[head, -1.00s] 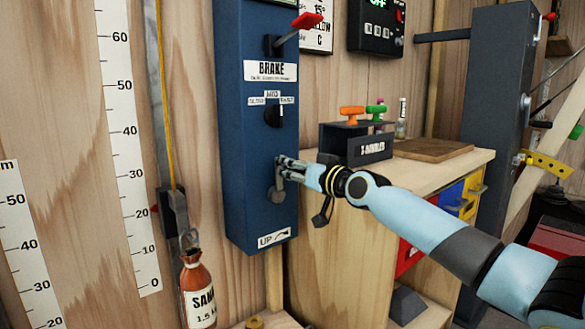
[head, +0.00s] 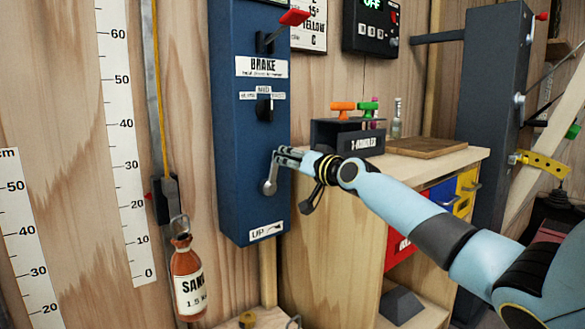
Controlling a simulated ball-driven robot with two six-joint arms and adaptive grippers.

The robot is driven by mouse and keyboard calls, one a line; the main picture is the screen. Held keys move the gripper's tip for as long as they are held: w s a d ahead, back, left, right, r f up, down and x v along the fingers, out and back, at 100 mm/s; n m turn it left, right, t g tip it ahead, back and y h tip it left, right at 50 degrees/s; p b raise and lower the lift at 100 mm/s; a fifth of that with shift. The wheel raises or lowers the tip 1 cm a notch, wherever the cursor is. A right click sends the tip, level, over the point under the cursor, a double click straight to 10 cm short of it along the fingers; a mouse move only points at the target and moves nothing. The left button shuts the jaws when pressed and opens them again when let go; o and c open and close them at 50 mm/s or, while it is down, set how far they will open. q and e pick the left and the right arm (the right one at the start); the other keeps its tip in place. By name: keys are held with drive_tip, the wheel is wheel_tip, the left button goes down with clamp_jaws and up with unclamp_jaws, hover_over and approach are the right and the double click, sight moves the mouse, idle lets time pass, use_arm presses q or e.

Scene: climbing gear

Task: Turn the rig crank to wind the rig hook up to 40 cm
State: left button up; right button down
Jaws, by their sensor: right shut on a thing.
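The rig crank (head: 268,186) is a small grey lever on the lower front of the blue rig box (head: 237,205). My right gripper (head: 281,155) is shut on the upper end of the crank, with the crank arm leaning slightly right of upright. The fingers partly hide the grip. The rig hook (head: 181,220) hangs below a dark block (head: 167,200) on a yellow line and carries an orange sandbag (head: 187,278). The block's red pointer (head: 149,196) is a little above the 20 mark of the white scale (head: 131,195). My left gripper is not in view.
A red-tipped brake lever (head: 293,18) and a black selector knob (head: 264,109) sit above the crank. A wooden cabinet (head: 330,235) with a T-handle holder (head: 345,137) stands to the right, beneath and behind my right arm.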

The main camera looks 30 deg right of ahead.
drive_tip(key=shift+w+d+f+m, duration=0.1)
drive_tip(key=shift+d+f+m, duration=0.25)
drive_tip(key=shift+d+m, duration=0.2)
drive_tip(key=d+f+m+b, duration=0.6)
drive_tip(key=f+m+b, duration=0.2)
drive_tip(key=f+m, duration=0.3)
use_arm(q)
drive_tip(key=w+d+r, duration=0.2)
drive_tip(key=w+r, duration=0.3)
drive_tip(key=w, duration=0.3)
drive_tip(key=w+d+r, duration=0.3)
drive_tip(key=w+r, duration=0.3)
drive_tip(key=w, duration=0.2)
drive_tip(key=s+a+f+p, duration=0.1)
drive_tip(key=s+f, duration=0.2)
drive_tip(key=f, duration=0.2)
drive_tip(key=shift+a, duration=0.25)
use_arm(e)
drive_tip(key=a+f+m, duration=0.5)
drive_tip(key=a+m, duration=0.2)
drive_tip(key=m, duration=0.8)
drive_tip(key=shift+a+f+m, duration=0.15)
drive_tip(key=shift+a+m, duration=0.2)
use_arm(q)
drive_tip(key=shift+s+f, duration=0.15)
